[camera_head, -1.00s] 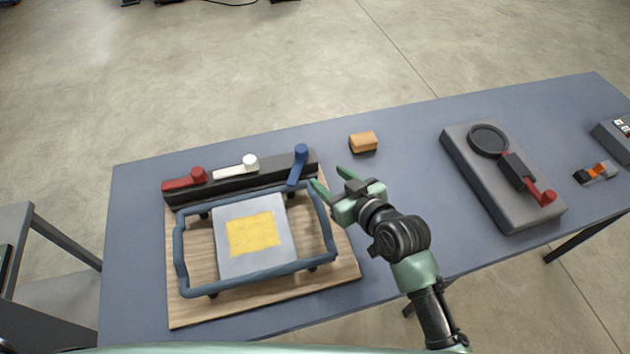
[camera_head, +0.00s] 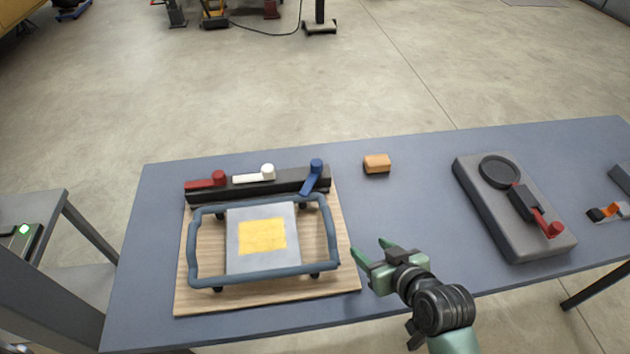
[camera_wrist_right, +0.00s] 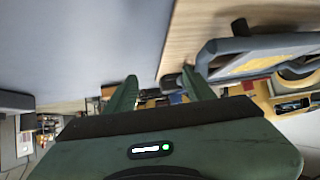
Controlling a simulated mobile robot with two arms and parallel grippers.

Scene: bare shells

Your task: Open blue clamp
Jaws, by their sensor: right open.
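The blue clamp (camera_head: 313,177) is a lever with a round knob at the right end of a black bar, angled down toward the front left. A red clamp (camera_head: 207,181) and a white clamp (camera_head: 254,174) lie along the same bar to its left. My right gripper (camera_head: 369,250) is open and empty, to the right of the wooden board and in front of the blue clamp, well apart from it. Its two green fingers also show spread in the right wrist view (camera_wrist_right: 160,92). My left gripper is not in view.
A blue-grey tubular frame (camera_head: 333,232) surrounds a grey plate with a yellow patch on the wooden board (camera_head: 190,300). An orange block (camera_head: 377,163) sits behind. A grey fixture (camera_head: 540,240) with a red lever stands right. The table between is clear.

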